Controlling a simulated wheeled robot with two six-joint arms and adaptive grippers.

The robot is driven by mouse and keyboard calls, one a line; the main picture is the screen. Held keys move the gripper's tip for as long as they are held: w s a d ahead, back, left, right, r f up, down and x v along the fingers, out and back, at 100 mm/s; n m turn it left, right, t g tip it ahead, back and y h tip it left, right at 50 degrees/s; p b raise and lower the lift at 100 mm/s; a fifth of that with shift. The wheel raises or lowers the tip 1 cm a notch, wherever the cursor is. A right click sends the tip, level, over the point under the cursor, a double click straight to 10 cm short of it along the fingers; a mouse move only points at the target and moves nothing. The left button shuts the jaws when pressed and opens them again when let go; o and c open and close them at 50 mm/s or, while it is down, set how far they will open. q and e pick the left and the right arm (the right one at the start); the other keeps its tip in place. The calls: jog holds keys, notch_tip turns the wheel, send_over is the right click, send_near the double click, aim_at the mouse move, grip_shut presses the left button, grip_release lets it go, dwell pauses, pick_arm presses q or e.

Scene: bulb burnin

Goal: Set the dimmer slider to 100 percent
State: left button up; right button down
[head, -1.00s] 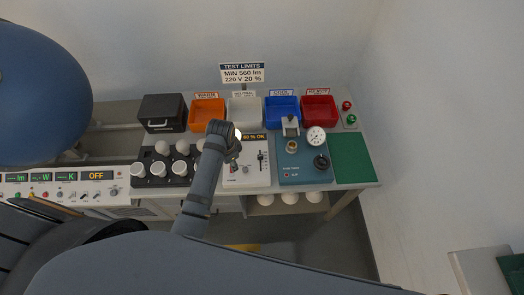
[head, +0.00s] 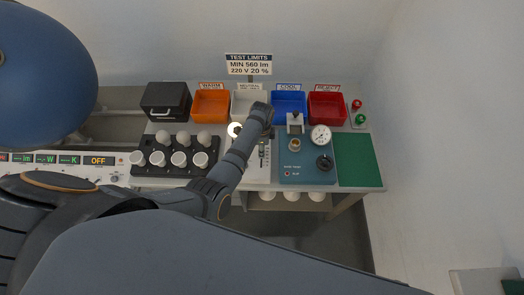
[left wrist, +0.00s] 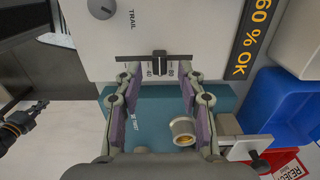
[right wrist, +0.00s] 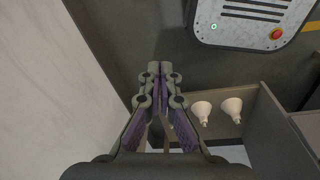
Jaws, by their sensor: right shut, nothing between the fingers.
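The dimmer slider's black knob (left wrist: 160,63) sits on a dark slot in the white panel (left wrist: 200,25), with scale marks 40 and 80 on either side. The panel's sign (left wrist: 252,35) reads 60 % OK. My left gripper (left wrist: 159,72) is open, its fingertips on either side of the knob with gaps; contact cannot be told. In the head view my left wrist covers the sign, and the slider (head: 262,155) shows just below it. A lit bulb (head: 235,130) stands at the panel's left. My right gripper (right wrist: 160,70) is shut and empty, away from the panel.
A teal tester (head: 305,172) with a gauge and brass socket stands right of the panel. A black rack (head: 178,172) of bulbs stands left. Orange, white, blue and red bins line the back. A green mat (head: 357,160) lies at right. Bulbs (right wrist: 232,108) sit on a shelf below.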

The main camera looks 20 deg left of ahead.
pick_arm(q)
jog(key=shift+w+f+b, duration=0.1)
jog(key=shift+f+b, duration=0.3)
jog(key=shift+f, duration=0.65)
jog(key=shift+s, duration=0.2)
pick_arm(e)
jog(key=shift+w+f, duration=0.3)
jog(key=shift+f, duration=0.3)
jog(key=shift+w+f, duration=0.3)
jog(key=shift+f, duration=0.25)
pick_arm(q)
jog(key=shift+c, duration=0.2)
pick_arm(e)
jog(key=shift+s+d, duration=0.1)
jog(key=shift+s, duration=0.05)
pick_arm(q)
grip_shut()
pick_arm(e)
jog(key=shift+d, duration=0.2)
